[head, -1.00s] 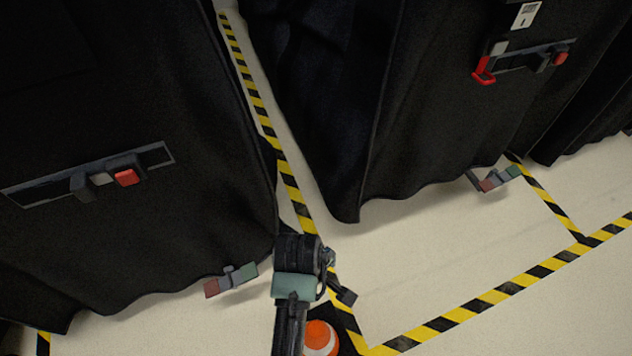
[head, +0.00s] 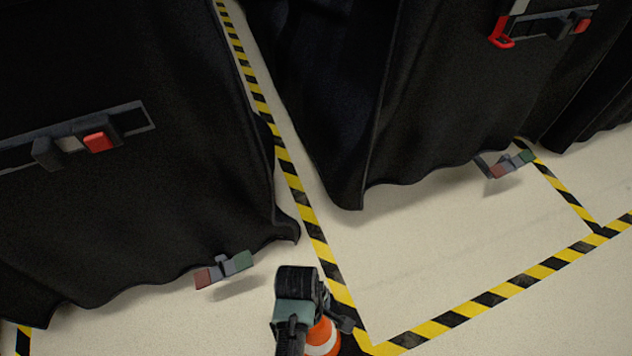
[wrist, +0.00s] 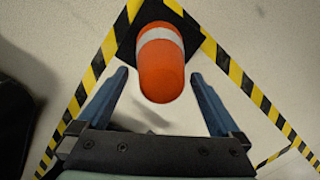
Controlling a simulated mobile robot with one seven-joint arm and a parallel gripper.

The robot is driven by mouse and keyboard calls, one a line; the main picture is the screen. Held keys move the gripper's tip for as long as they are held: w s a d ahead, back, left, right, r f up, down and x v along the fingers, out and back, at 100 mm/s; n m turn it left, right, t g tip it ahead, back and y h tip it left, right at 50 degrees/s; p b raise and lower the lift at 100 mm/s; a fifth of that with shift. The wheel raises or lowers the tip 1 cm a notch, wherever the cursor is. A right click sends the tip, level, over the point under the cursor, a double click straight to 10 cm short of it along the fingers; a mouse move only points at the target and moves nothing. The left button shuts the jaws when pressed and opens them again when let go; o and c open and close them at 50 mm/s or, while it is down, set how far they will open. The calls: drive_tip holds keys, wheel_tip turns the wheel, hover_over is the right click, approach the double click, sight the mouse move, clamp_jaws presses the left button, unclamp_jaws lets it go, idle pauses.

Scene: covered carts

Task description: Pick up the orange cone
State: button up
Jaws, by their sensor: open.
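The orange cone (wrist: 161,72) has a white band and a black square base. In the wrist view it lies between and just beyond the two blue fingers of my gripper (wrist: 158,95), which is open and empty. The cone's top points toward the gripper. In the head view the cone (head: 322,338) is at the bottom centre, partly hidden behind my arm and gripper (head: 342,320). Whether the fingers reach around the cone cannot be told.
Black-draped carts stand at left (head: 130,210) and right (head: 440,110), with small pedals (head: 224,270) near the floor. Yellow-black tape (head: 500,293) marks the pale floor. Free floor (head: 540,325) lies at lower right.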

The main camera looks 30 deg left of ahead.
drive_tip(key=f+b, duration=0.2)
drive_tip(key=d+f+b, duration=0.1)
drive_tip(key=f, duration=0.1)
drive_tip(key=shift+s+d+f+b, duration=0.1)
drive_tip(key=shift+f+b, duration=0.25)
drive_tip(key=shift+r, duration=0.15)
clamp_jaws()
